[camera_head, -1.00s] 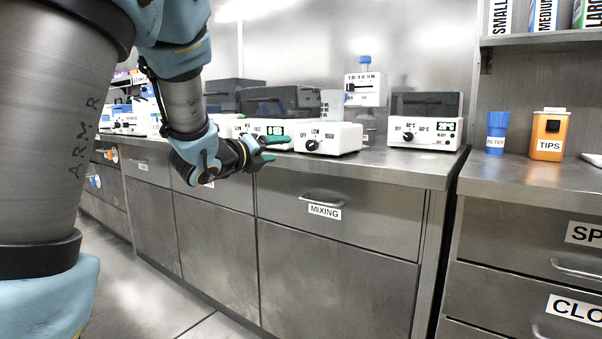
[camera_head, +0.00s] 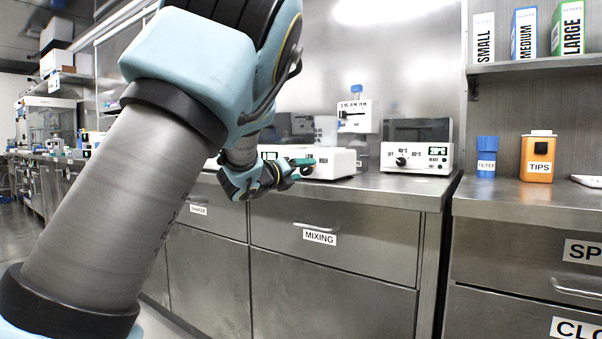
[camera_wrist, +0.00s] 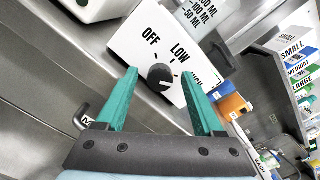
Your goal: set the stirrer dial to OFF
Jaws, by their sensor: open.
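The stirrer is a white box (camera_wrist: 135,48) with a sloped front lettered OFF, LOW and a partly hidden third word. Its black round dial (camera_wrist: 159,77) sits below the lettering; I cannot read its mark with certainty. My gripper (camera_wrist: 160,76) has two teal fingers, open and empty, which appear on either side of the dial in the wrist view. I cannot tell how far the tips are from the panel. In the head view, my gripper (camera_head: 303,162) is in front of the stirrer box (camera_head: 338,163) and hides its dial.
A dispenser with a blue cap (camera_head: 357,115) is behind. The MIXING drawer (camera_head: 330,238) is below. A blue filter bottle (camera_head: 487,155) and orange TIPS box (camera_head: 538,157) stand farther right.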

